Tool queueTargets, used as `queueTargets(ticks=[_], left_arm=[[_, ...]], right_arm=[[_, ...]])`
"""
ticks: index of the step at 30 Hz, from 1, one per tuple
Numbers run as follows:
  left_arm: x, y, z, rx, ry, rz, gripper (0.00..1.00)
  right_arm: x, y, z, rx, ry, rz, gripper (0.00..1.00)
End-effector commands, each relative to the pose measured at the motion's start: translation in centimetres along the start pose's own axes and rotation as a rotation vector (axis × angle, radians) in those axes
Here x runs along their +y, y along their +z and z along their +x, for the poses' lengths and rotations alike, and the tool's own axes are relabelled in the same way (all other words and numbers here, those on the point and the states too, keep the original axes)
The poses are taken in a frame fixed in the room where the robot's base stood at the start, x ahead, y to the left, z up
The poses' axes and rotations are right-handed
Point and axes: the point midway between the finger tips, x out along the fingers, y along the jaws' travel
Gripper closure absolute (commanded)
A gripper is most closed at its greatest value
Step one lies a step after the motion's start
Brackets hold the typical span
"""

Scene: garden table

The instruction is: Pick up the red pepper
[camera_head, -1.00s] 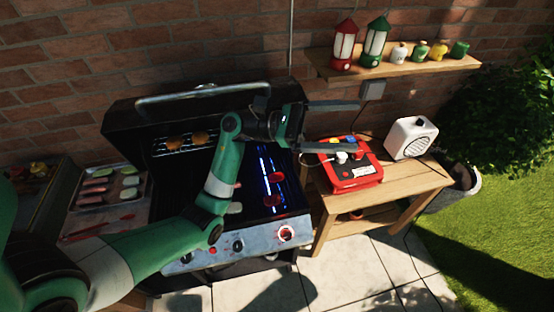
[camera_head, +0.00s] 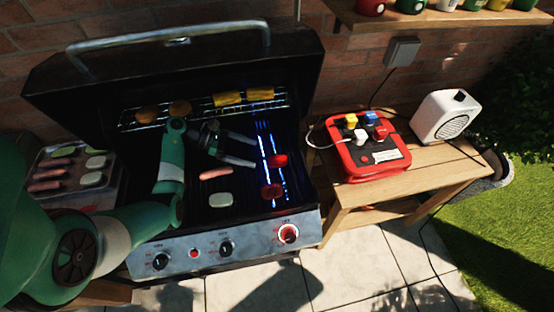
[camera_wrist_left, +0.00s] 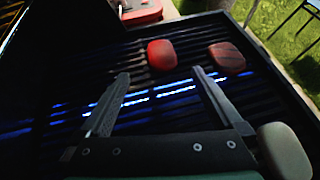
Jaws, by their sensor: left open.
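Two red pieces of pepper lie on the grill grate. The brighter red pepper (camera_head: 278,160) is farther back, and the darker one (camera_head: 271,191) is nearer the front. In the left wrist view the bright one (camera_wrist_left: 161,55) sits beyond the gap between my fingers, and the darker, striped one (camera_wrist_left: 227,57) sits to its right. My left gripper (camera_head: 256,152) is open and empty, low over the grill, its fingers pointing right towards the bright pepper. The gripper (camera_wrist_left: 160,75) appears short of it, not around it. My right gripper is in neither view.
A sausage (camera_head: 216,173) and a pale piece (camera_head: 221,200) lie on the grate, left of the peppers. The warming rack (camera_head: 205,109) with food and the open lid (camera_head: 175,65) stand behind. A red case (camera_head: 357,172) sits on the side table at right.

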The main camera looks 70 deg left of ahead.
Motion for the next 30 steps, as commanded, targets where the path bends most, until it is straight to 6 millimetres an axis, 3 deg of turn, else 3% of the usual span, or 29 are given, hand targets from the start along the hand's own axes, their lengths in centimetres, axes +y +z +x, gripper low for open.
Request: queueTargets(ticks=[3, 11, 18, 26, 27, 30], left_arm=[[-0.1, -0.1, 2.1, -0.001, -0.004, -0.001, 0.0], [-0.1, 0.0, 3.4, -0.001, -0.002, 0.0, 0.0], [0.0, 0.1, 7.3, -0.001, -0.003, 0.0, 0.0], [0.1, 0.3, 7.9, -0.001, 0.001, -0.001, 0.0], [0.1, 0.3, 7.9, -0.001, 0.0, -0.001, 0.02], [0.1, 0.3, 7.9, -0.001, 0.0, 0.0, 0.2]], right_arm=[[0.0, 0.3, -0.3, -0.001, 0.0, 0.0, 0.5], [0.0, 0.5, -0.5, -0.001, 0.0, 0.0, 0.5], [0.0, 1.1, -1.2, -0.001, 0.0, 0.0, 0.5], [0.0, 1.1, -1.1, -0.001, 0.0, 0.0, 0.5], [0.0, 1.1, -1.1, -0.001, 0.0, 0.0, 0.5], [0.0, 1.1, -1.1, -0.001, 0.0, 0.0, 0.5]])
